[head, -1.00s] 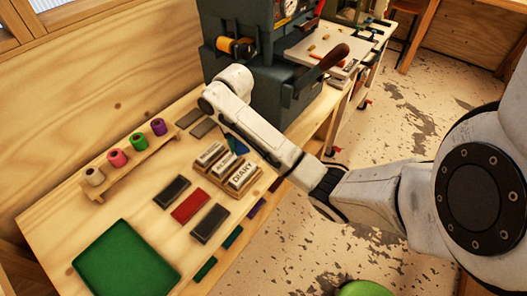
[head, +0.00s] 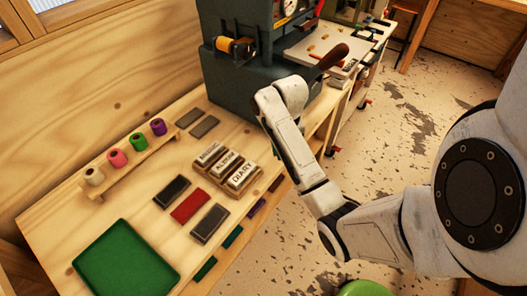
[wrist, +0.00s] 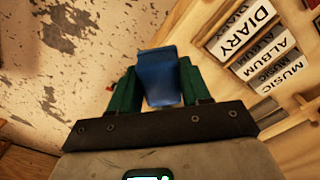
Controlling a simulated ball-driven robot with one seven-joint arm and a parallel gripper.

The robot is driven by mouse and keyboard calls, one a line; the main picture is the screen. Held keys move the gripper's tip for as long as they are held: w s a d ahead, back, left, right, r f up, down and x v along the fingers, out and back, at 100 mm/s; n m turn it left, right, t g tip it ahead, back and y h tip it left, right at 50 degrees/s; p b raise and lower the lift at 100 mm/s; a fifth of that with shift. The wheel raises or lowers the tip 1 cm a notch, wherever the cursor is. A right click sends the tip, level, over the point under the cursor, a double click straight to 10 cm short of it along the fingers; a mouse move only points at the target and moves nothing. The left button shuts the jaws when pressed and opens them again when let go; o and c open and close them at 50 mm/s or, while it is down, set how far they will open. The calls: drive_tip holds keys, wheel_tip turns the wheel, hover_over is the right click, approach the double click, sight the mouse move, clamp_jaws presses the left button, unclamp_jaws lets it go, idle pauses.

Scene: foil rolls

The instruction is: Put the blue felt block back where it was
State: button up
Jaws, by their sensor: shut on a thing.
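In the wrist view my gripper (wrist: 157,74) has green fingers shut on the blue felt block (wrist: 160,85), which sticks out a little past the fingertips. The block appears over the floor beside the table edge, with the labelled stamps to its right. In the head view the arm hides most of the gripper and the block. Small coloured pieces lie along the table's front edge: two green ones (head: 205,269), a purple one (head: 257,207) and a dark red one (head: 275,183).
A wooden holder with DIARY, ALBUM and MUSIC stamps (head: 240,175) stands near the arm. A black, a red (head: 190,207) and a dark block lie nearby. A green tray (head: 125,258), a spool rack (head: 128,163) and a dark machine (head: 235,85) share the table (head: 60,222).

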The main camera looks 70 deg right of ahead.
drive_tip(key=shift+d+f, duration=0.15)
drive_tip(key=shift+f, duration=0.05)
drive_tip(key=w+d+f+b, duration=0.3)
drive_tip(key=w+d+b, duration=0.2)
drive_tip(key=w+b, duration=0.1)
hover_over(263, 152)
drive_tip(key=s, duration=0.1)
drive_tip(key=f, duration=0.5)
drive_tip(key=shift+a+f, duration=0.2)
drive_tip(key=shift+w+d+f, duration=0.35)
drive_tip(key=shift+w+f, duration=0.05)
drive_tip(key=shift+f, duration=0.2)
drive_tip(key=shift+f+b, duration=0.4)
drive_tip(key=shift+f, duration=1.15)
drive_tip(key=shift+f, duration=0.2)
drive_tip(key=o, duration=1)
